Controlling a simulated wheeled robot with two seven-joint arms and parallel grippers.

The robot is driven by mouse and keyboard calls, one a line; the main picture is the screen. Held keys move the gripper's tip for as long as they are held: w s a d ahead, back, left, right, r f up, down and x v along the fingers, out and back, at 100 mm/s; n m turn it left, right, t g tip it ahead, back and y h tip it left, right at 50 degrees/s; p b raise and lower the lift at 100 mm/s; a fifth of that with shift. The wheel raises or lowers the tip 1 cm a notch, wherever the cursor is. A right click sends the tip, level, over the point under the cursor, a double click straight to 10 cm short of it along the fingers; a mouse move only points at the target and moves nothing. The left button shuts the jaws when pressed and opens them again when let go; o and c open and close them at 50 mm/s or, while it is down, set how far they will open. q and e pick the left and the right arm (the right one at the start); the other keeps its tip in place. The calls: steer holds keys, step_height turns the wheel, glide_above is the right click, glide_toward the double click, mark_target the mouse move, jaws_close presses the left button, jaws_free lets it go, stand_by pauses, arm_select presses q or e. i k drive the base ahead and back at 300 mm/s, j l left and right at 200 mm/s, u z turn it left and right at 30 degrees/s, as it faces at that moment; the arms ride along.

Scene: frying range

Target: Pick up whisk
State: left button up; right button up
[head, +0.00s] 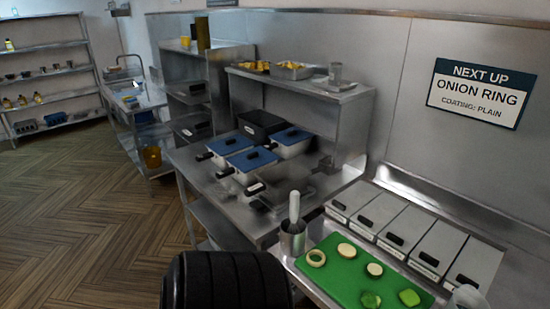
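A white handle (294,206) stands upright out of a steel cup (292,240) at the near left corner of the prep counter. It may be the whisk, but its lower end is hidden inside the cup, so I cannot tell for sure. Neither of my grippers can be made out in the head view.
A green board (335,272) with onion rings and cut vegetable pieces lies right of the cup. Lidded bins (408,228) line the counter behind it. Blue-lidded fryer pots (250,160) stand on the steel table further back. The wooden floor at left is clear.

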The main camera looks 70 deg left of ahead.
mark_target(294, 195)
steer(key=u, duration=2.15)
